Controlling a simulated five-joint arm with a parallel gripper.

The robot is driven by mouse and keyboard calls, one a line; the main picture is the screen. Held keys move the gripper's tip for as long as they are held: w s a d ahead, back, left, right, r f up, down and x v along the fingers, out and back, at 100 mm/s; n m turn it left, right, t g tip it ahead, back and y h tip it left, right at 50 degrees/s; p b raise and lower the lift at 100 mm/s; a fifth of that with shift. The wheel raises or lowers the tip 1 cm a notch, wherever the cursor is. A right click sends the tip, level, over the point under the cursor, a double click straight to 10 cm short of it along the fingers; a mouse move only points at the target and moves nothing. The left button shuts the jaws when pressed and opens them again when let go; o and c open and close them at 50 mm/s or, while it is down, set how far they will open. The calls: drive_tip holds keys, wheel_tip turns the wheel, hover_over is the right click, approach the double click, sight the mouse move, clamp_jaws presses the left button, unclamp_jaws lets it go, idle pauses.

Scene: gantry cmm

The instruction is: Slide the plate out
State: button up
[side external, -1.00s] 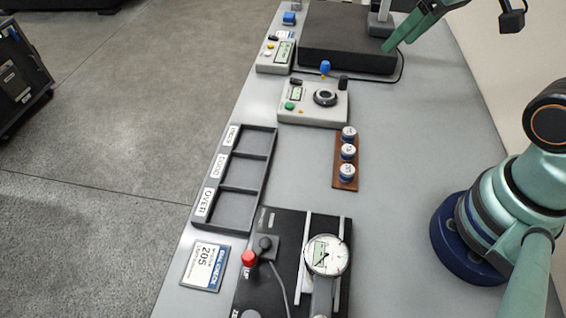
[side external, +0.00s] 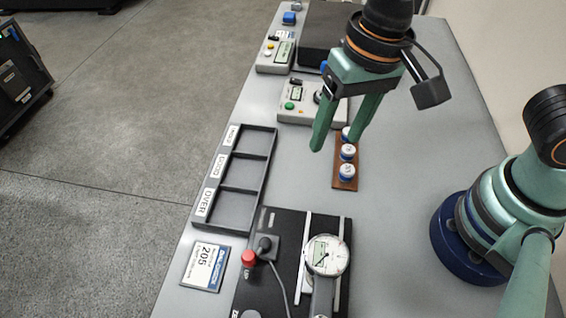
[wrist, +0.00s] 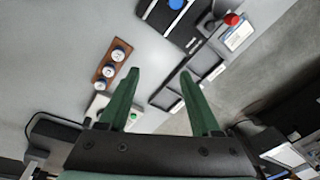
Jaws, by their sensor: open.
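My gripper (side external: 336,142) is open and empty, with its green fingers hanging over the bench near the back end of a brown strip holding capped pieces. Its two fingers also show spread apart in the wrist view (wrist: 159,75). A black gauge base (side external: 268,228) stands at the front of the bench, with two pale rails (side external: 304,262) and a dial gauge (side external: 326,254) above them. The dial and its post hide part of the space between the rails. I cannot tell which part is the plate. The gripper is well apart from this base.
A dark three-compartment tray (side external: 243,205) with labels lies left of the brown strip (side external: 345,184). A card (side external: 203,267) and a red knob (side external: 248,258) are near the gauge. Control boxes (side external: 294,116) stand farther back. The bench right of the strip is clear.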

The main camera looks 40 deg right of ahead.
drive_tip(key=s+a+f+m+g+h, duration=0.1)
drive_tip(key=s+a+f, duration=0.2)
drive_tip(key=s+a, duration=0.35)
drive_tip(key=f, duration=1.2)
drive_tip(key=shift+d, duration=0.4)
clamp_jaws()
